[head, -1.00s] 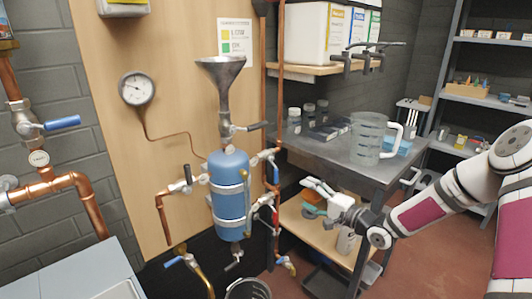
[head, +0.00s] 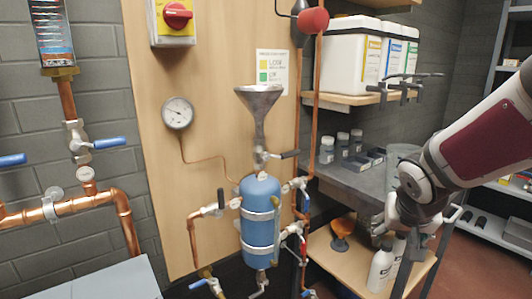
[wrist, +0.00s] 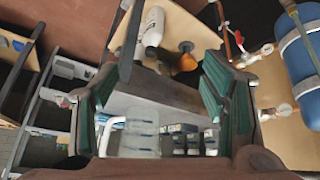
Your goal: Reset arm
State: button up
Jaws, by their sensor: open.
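My arm reaches in from the right in the head view, with its wrist bent down in front of the grey cart. My gripper (wrist: 160,98) shows in the wrist view with its two green-padded fingers wide apart and nothing held between them. In the head view the gripper is small and partly hidden by my own wrist. The clear measuring jug (wrist: 140,138) shows beyond the fingers in the wrist view. In the head view the jug (head: 402,153) stands on the cart top, mostly hidden behind my arm.
The grey cart (head: 360,180) stands close to my gripper, with white bottles (head: 381,268) and an orange funnel (head: 341,232) on its lower shelf. The blue tank (head: 259,208), metal funnel (head: 260,100) and copper pipes are left of my arm. Red floor is open at lower right.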

jog(key=s+a+r+n+g+y, duration=0.1)
jog(key=s+a+g, duration=0.15)
jog(key=s, duration=0.75)
jog(key=s+a+r+n+g+y, duration=0.1)
jog(key=s+a+r, duration=0.15)
jog(key=s, duration=0.75)
jog(key=s+a+r+n+g+y, duration=0.15)
jog(key=s+a, duration=0.25)
jog(key=s, duration=0.6)
notch_tip(320, 180, up, 18)
jog(key=t+p, duration=0.3)
jog(key=p, duration=1.4)
jog(key=shift+d+h, duration=0.15)
jog(key=shift+h, duration=0.2)
